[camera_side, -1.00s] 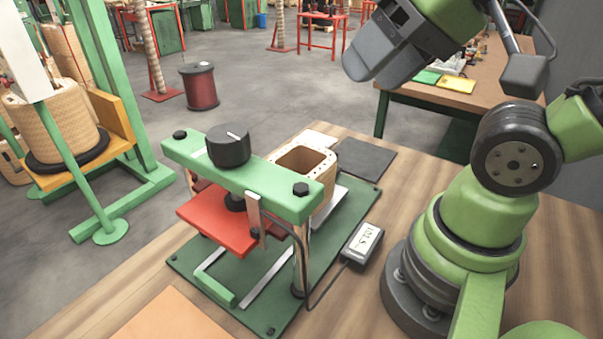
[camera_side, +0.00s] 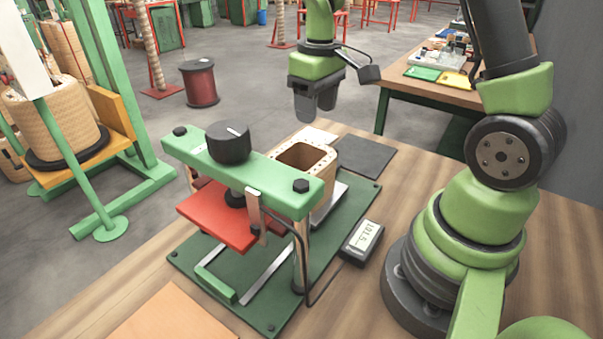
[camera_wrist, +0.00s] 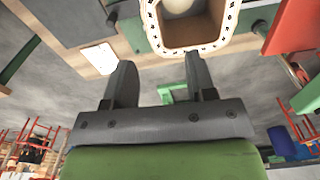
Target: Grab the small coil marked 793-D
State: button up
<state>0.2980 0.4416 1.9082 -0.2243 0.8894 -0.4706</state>
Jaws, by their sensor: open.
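The small coil (camera_side: 327,180) is a tan, hollow, rounded-square ring. It stands upright, open end up, behind the green crossbar of the press, which hides part of its lower front. No 793-D marking is readable on it. In the wrist view the coil (camera_wrist: 185,49) shows at the top, cut off by the frame edge, with dark dots along its rim. My gripper (camera_side: 317,112) points down above and behind the coil, apart from it. In the wrist view my gripper's fingers (camera_wrist: 160,65) are spread with nothing between them.
The press has a green crossbar (camera_side: 255,186), black knob (camera_side: 228,143) and red plate (camera_side: 222,219) on a green base (camera_side: 205,272). A cabled display box (camera_side: 362,241) sits right. A dark pad (camera_side: 365,156) and white card (camera_side: 316,136) lie behind the coil.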

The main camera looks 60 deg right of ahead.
aim_at(317, 144)
jog(key=f, duration=0.7)
jog(key=d+f, duration=0.1)
jog(key=f, duration=0.3)
jog(key=shift+f, duration=0.1)
jog(key=shift+w, duration=0.1)
jog(key=shift+c, duration=0.5)
grip_shut()
